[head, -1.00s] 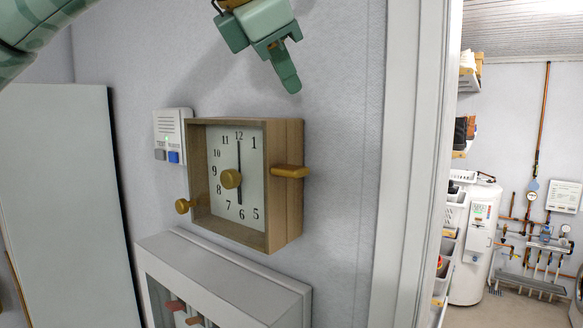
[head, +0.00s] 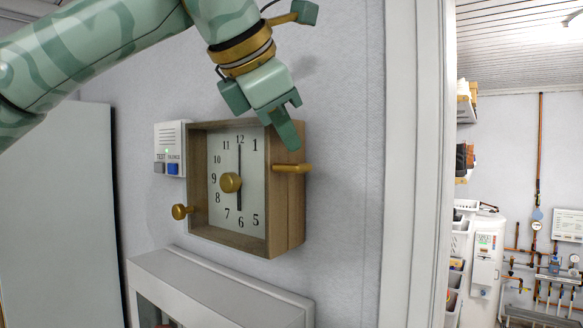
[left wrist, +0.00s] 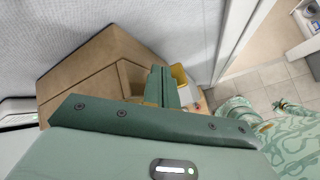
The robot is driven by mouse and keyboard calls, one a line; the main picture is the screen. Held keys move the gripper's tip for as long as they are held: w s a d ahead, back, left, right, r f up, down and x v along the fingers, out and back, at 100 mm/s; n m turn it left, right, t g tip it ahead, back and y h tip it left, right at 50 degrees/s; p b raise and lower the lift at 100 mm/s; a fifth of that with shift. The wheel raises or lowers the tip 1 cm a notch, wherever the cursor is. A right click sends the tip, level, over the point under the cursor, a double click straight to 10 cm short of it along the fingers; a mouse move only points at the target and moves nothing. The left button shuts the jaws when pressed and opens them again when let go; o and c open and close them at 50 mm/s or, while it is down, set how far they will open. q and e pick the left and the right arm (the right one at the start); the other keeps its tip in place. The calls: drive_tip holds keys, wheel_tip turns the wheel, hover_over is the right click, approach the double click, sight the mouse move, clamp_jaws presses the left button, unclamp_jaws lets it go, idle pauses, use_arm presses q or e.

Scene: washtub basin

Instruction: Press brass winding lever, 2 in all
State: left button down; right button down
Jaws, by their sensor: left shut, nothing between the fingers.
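A square wooden clock (head: 286,215) with a white numbered face is fixed to the wall. A brass lever (head: 292,168) sticks out to the right from its right side. My left gripper (head: 291,137) is shut and empty, fingers pointing down, just above the lever at the clock's top right corner. In the left wrist view the shut fingers (left wrist: 160,88) are beside the wooden case, with brass (left wrist: 179,76) partly hidden behind them. My right gripper is not in view.
A white wall box (head: 172,135) with a grey and a blue button is left of the clock. A white-framed case (head: 215,290) juts out below. A door frame (head: 405,180) stands to the right, opening on a room with a white tank.

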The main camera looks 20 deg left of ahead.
sight(285, 164)
use_arm(q)
drive_tip(key=shift+w, duration=0.1)
idle(0.8)
drive_tip(key=shift+f, duration=0.1)
idle(0.8)
drive_tip(key=shift+f, duration=0.35)
drive_tip(key=shift+f+b, duration=0.55)
drive_tip(key=shift+b, duration=0.15)
idle(0.4)
drive_tip(key=shift+f+b, duration=1.1)
drive_tip(key=shift+f, duration=0.3)
idle(0.9)
drive_tip(key=shift+s+f+b, duration=0.2)
drive_tip(key=shift+f+b, duration=0.1)
drive_tip(key=shift+f, duration=0.15)
drive_tip(key=shift+s+f+b, duration=0.2)
drive_tip(key=shift+f+b, duration=0.1)
drive_tip(key=shift+f, duration=0.15)
drive_tip(key=shift+r, duration=0.2)
idle(0.3)
